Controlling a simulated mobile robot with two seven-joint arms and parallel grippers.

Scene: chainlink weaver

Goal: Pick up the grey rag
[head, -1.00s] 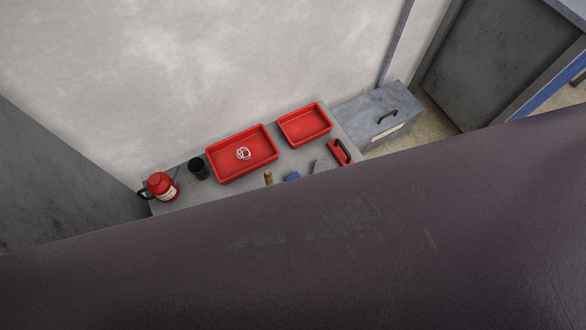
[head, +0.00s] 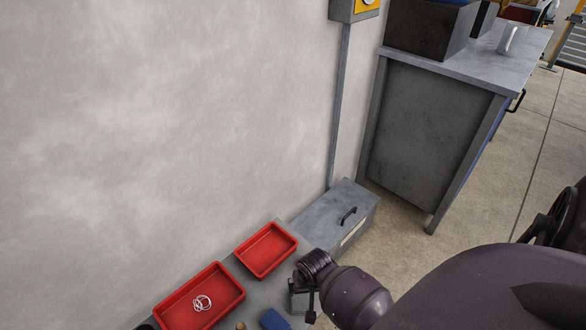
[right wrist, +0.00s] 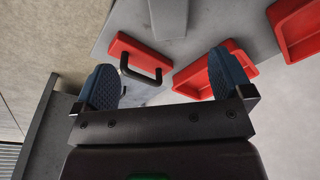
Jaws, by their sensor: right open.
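My right gripper (right wrist: 160,85) is open and empty, with blue pads wide apart. The block lies between and beyond its fingers, and the grey piece is farther off. In the head view my right gripper (head: 304,287) is over the bench's right part and hides what lies under it, so I cannot make out the rag there. My left gripper is not in view.
Two red trays stand along the wall, one empty (head: 267,250) and one (head: 190,310) holding white rings (head: 202,303). A blue item (head: 275,320) lies in front. A grey box with a handle (head: 335,215) stands to the right, then a taller workbench (head: 430,145).

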